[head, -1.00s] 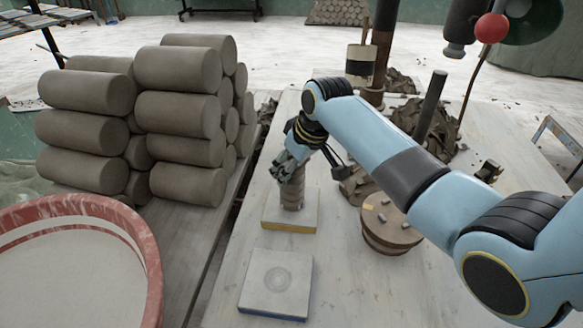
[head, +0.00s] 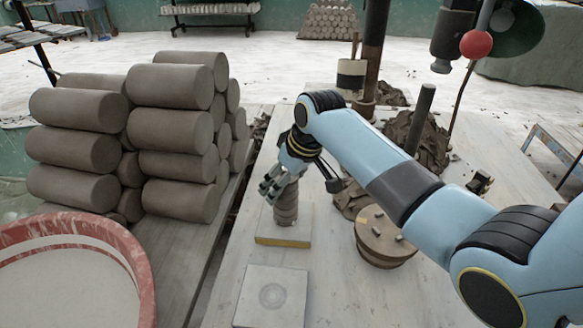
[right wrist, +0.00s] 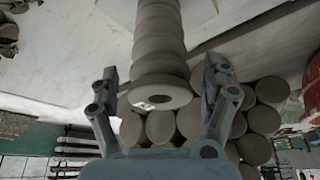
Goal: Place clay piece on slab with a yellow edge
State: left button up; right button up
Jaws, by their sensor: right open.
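The clay piece (head: 287,206), a brown ribbed stack, stands upright on the pale slab with a yellow edge (head: 270,239). My right gripper (head: 287,187) is at its top, with one finger on the left and dark finger parts to the right. In the right wrist view the clay piece (right wrist: 160,50) lies between the two spread fingers of my right gripper (right wrist: 160,88), with gaps visible at both sides. A second pale slab (head: 272,296), with a round mark on top, lies nearer on the table. My left gripper is not in view.
A round wooden disc with small blocks (head: 384,232) stands right of the slabs. Stacked clay cylinders (head: 172,138) and a red-rimmed tub (head: 140,262) are at the left. Dark clay scraps (head: 425,140) and a post (head: 421,118) are behind my right arm.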

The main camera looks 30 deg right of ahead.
jog(key=v, duration=1.1)
jog(key=shift+s, duration=0.15)
